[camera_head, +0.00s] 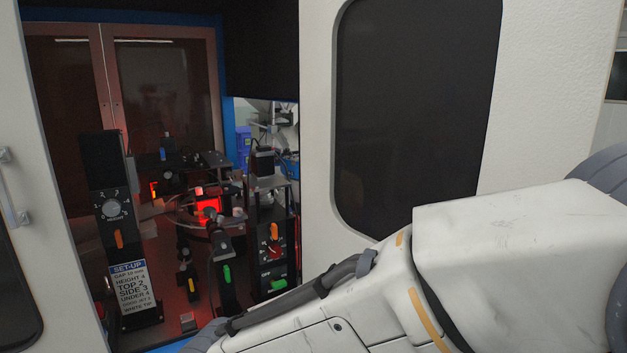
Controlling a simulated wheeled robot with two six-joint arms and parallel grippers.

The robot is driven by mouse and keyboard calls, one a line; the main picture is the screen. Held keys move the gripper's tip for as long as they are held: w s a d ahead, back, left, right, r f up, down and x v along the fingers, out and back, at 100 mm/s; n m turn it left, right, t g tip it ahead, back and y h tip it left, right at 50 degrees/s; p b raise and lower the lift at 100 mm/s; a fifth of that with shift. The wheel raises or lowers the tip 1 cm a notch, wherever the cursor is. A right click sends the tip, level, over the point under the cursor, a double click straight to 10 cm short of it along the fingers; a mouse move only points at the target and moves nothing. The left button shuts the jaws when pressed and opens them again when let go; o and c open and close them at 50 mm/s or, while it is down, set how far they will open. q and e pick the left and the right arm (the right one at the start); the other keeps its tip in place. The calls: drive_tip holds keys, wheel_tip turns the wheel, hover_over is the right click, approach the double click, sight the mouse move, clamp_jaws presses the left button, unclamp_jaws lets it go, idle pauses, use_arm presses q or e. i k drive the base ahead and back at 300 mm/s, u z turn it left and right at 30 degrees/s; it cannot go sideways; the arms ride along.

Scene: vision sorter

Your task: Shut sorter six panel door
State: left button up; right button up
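A white sorter panel (318,150) with a large dark rounded window (415,90) stands right of centre. Another white panel (48,170) stands at the left edge, with a metal handle (12,190) and part of a dark window. Between them is a wide opening into the sorter. I cannot tell which panel is the sixth one. A white arm of mine crosses the lower right and covers the lower part of the right panel. Its far end leaves the bottom of the view. Neither gripper shows.
Inside the opening are a black dial post (102,175) with a set-up label (130,290), a red-lit sorting unit (207,207), and a black control box (272,245) with orange and green knobs. Reddish transparent doors (165,90) close the sorter's back left.

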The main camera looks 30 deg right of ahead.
sight(405, 104)
drive_tip(key=u, duration=2.6)
drive_tip(key=k, duration=2.7)
drive_tip(key=z, duration=1.55)
drive_tip(key=k, duration=0.35)
drive_tip(key=z, duration=0.35)
drive_tip(key=i, duration=0.25)
drive_tip(key=z, duration=0.1)
